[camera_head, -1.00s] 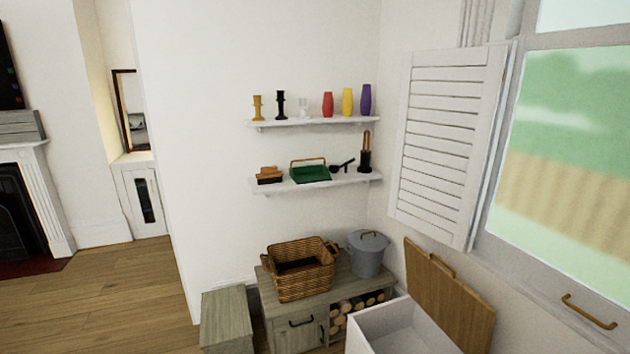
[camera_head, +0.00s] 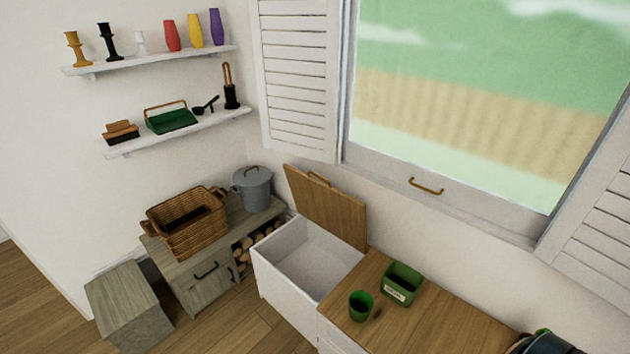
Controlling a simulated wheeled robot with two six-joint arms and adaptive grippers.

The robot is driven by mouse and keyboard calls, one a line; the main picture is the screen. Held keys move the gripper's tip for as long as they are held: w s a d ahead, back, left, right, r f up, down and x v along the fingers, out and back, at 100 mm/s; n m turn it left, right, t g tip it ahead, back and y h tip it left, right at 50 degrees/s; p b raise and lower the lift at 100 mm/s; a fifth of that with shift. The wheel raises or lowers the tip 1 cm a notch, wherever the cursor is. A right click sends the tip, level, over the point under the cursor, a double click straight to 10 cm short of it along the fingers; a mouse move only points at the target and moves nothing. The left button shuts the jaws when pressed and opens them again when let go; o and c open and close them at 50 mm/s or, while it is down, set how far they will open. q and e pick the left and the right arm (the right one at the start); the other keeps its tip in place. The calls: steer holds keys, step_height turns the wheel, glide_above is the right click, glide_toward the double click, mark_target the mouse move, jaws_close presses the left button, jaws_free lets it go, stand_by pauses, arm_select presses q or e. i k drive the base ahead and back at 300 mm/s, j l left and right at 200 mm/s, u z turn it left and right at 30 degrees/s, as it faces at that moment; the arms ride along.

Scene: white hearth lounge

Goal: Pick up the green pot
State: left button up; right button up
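A small round green pot (camera_head: 360,307) stands upright on the wooden top of the bench under the window, near its left front edge. It looks open at the top and dark inside. Just behind it to the right is a green rectangular container (camera_head: 401,284) with a pale label on its front. Neither of my grippers is in view.
The white bench box (camera_head: 285,290) left of the pot is open, its wooden lid (camera_head: 328,207) raised. A wicker basket (camera_head: 187,222) and grey lidded bucket (camera_head: 252,188) stand on a low cabinet. A dark object (camera_head: 545,343) is cut off at bottom right. Bare bench top lies right of the pot.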

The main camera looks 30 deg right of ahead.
mark_target(361, 304)
steer(key=z, duration=1.35)
